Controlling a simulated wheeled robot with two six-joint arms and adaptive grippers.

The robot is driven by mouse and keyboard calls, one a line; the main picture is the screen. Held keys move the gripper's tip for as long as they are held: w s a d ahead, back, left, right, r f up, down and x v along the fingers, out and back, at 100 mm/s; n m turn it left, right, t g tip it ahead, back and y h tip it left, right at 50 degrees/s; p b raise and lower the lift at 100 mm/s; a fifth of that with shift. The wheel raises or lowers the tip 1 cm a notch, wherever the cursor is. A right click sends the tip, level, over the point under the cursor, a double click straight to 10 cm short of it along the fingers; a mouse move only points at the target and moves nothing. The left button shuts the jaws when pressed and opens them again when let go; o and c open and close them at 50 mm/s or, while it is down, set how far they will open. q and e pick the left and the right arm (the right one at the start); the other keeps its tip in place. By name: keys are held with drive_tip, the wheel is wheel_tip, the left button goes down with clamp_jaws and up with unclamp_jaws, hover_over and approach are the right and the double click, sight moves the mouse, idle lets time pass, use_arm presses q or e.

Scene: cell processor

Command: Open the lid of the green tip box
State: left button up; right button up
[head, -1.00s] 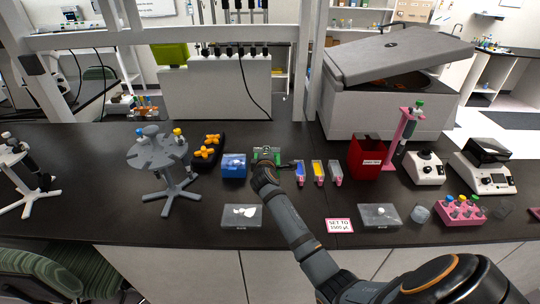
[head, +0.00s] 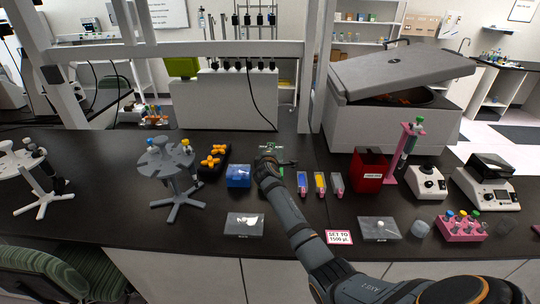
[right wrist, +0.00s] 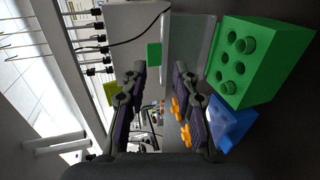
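The green tip box (head: 277,147) stands on the bench just beyond my right gripper (head: 270,158), which partly hides it in the head view. In the right wrist view the green box (right wrist: 265,62) is large at upper right, with several round openings or knobs on one face. A pale translucent panel (right wrist: 188,42) extends beside that face and looks like a raised lid, though its joint with the box is unclear. My right gripper (right wrist: 158,78) has its two fingers spread with nothing between them. My left gripper is in neither view.
A blue box (head: 238,177) stands left of the green one. An orange-topped rack (head: 213,162) and a grey pipette carousel (head: 168,165) are farther left. Several coloured reservoirs (head: 320,184) and a red bin (head: 370,170) are to the right. The front bench strip is partly clear.

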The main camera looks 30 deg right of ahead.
drive_tip(key=v, duration=1.1)
drive_tip(key=shift+s+a, duration=0.2)
drive_tip(key=shift+s, duration=0.05)
